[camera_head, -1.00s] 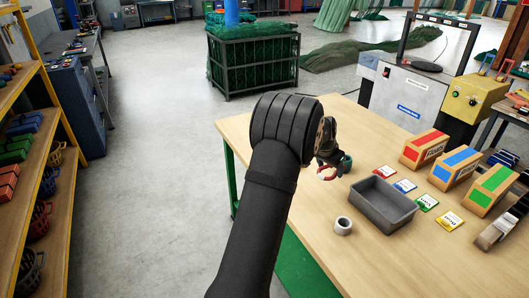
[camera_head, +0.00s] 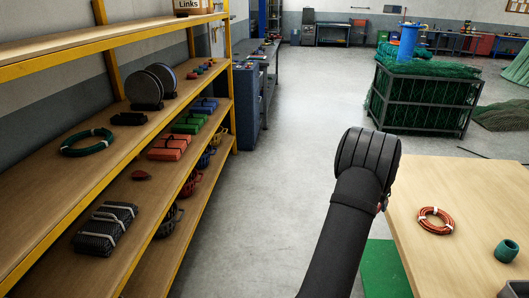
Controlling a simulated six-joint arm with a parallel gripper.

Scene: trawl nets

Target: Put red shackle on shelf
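The yellow-framed shelf (camera_head: 45,200) with wooden boards stands at the left. My gripper (camera_head: 383,204) is mostly hidden behind my black arm, near the left edge of the table. A small reddish bit shows at the gripper. I cannot tell whether this is the red shackle or whether the fingers are closed on it. A small dark red object (camera_head: 141,175) lies on a shelf board, too small to identify. No red shackle can be made out clearly.
The shelf holds a green rope coil (camera_head: 88,142), grey reels, a dark net bundle (camera_head: 106,229) and red, green and blue bundles. The wooden table (camera_head: 470,185) carries a red-orange coil (camera_head: 436,220) and green twine (camera_head: 507,250). Clear floor lies between shelf and table.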

